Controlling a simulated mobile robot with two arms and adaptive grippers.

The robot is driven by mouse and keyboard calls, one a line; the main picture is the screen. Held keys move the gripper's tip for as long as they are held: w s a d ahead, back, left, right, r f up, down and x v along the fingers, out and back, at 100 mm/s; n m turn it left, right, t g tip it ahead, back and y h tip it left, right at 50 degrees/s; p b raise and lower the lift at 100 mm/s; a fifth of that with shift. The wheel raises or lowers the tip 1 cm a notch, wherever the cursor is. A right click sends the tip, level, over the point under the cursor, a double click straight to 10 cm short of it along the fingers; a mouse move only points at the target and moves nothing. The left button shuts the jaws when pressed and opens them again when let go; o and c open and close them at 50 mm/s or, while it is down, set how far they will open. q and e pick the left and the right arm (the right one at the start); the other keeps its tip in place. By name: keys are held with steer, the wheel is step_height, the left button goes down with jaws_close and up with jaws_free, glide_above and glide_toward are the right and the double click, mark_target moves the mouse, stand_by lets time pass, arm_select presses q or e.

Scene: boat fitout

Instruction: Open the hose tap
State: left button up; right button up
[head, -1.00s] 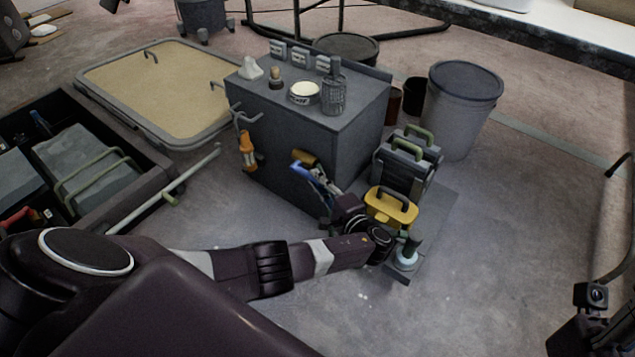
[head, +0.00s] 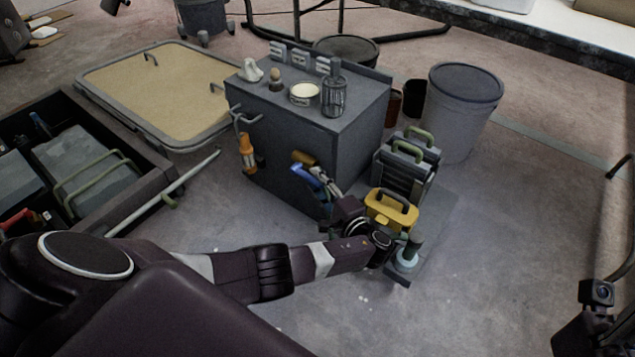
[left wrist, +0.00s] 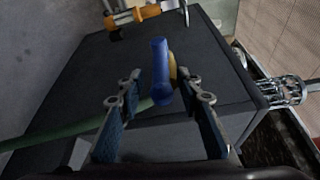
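The hose tap shows in the left wrist view as a blue lever (left wrist: 160,70) with a yellow brass part (left wrist: 173,72) behind it. In the head view, its brass part (head: 303,159) stands out from the side of the dark grey cabinet, with blue beside it. My left gripper (left wrist: 163,108) is open, its two blue-padded fingers either side of the lever, with gaps between. It also shows in the head view (head: 320,188), partly hidden by its own wrist. I cannot tell whether the lever lies fully between the fingertips. My right gripper's fingers are not visible.
The grey cabinet (head: 290,150) carries a tin (head: 304,94) and a wire cage lamp (head: 334,97). An orange-handled tool (head: 247,152) hangs on its side. A yellow case (head: 391,210) and green-handled boxes (head: 407,165) stand right of my left wrist. Open floor (head: 480,270) lies at right.

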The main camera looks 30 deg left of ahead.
arm_select(q)
steer(key=shift+d, duration=0.15)
steer(key=v, duration=1.1)
steer(key=shift+s+d, duration=0.25)
steer(key=shift+d, duration=0.1)
steer(key=shift+r, duration=0.1)
